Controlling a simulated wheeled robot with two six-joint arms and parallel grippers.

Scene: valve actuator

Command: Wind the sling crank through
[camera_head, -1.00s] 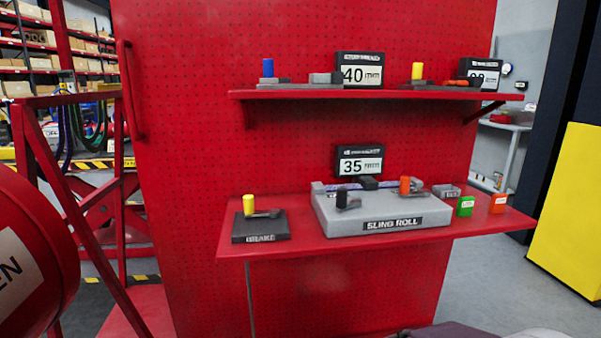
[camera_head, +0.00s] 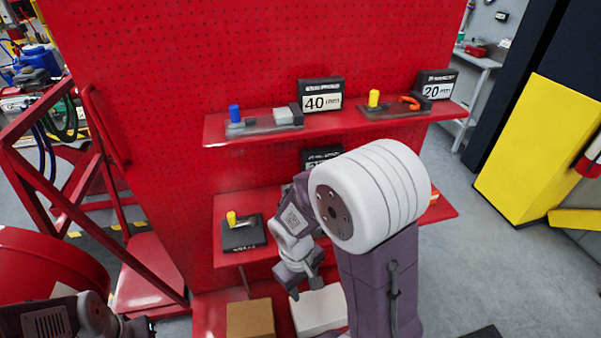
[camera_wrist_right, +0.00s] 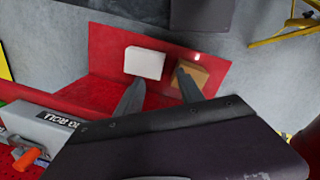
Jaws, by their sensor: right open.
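The sling roll unit is hidden behind my right arm in the head view. In the right wrist view its grey box (camera_wrist_right: 38,130) shows at the lower left, with part of the label and an orange-knobbed crank (camera_wrist_right: 27,158) on top. My right gripper (camera_head: 301,284) hangs in front of the lower shelf in the head view, pointing down. In the right wrist view its fingers (camera_wrist_right: 158,88) are apart with nothing between them, clear of the crank. My left arm shows at the lower left of the head view; its jaws cannot be made out.
The brake block (camera_head: 243,235) with a yellow knob sits on the lower shelf (camera_head: 230,259). The upper shelf (camera_head: 219,130) holds crank units and signs reading 40 and 20. A brown box (camera_head: 250,318) and a white box (camera_head: 320,309) lie below.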

